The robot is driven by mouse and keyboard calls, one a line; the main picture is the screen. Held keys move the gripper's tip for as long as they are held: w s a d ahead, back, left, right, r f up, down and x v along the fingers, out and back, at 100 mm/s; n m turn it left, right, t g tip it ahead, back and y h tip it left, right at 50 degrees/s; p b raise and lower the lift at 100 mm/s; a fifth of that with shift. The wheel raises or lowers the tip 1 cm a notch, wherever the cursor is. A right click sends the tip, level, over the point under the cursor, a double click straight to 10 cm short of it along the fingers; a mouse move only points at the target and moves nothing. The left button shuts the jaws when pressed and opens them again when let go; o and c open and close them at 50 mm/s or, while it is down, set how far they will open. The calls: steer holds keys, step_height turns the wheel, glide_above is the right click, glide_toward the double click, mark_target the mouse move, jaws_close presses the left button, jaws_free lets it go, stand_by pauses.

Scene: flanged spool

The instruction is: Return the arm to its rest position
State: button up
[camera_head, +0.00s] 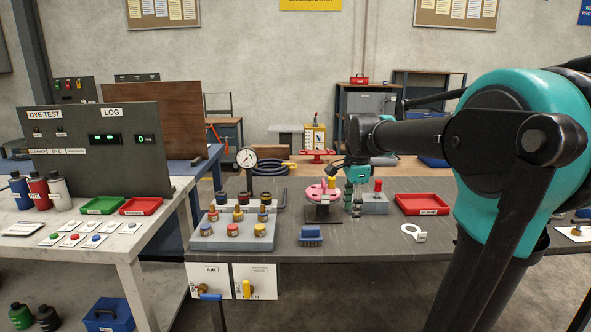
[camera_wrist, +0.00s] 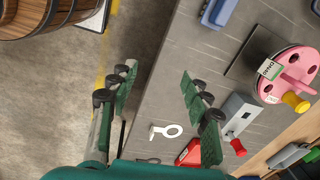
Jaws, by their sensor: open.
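My arm (camera_head: 410,135) is teal and black and reaches from the right over the dark workbench. My gripper (camera_head: 352,190) hangs over the bench between the pink flanged spool and a grey block with a red knob. In the wrist view my gripper (camera_wrist: 158,95) has its fingers spread wide, with nothing between them. The pink spool (camera_head: 318,191) stands on a dark stand on the bench; it also shows in the wrist view (camera_wrist: 288,75), with a yellow knob and a white label, apart from the fingers.
The grey block (camera_head: 375,205), a red tray (camera_head: 422,204), a white ring tag (camera_head: 412,232) and a blue brush (camera_head: 311,235) lie on the bench. A block of several capped pegs (camera_head: 232,235) and a gauge (camera_head: 247,158) stand left. A wooden barrel (camera_wrist: 35,15) shows in the wrist view.

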steer(key=s+d+f+n+t, duration=0.2)
steer(key=s+f+n+t, duration=0.1)
steer(key=s+f+n, duration=1.3)
step_height(320, 180, down, 6)
steer(key=shift+s+d+r, duration=0.1)
steer(key=shift+s+d, duration=0.2)
steer(key=shift+s, duration=0.85)
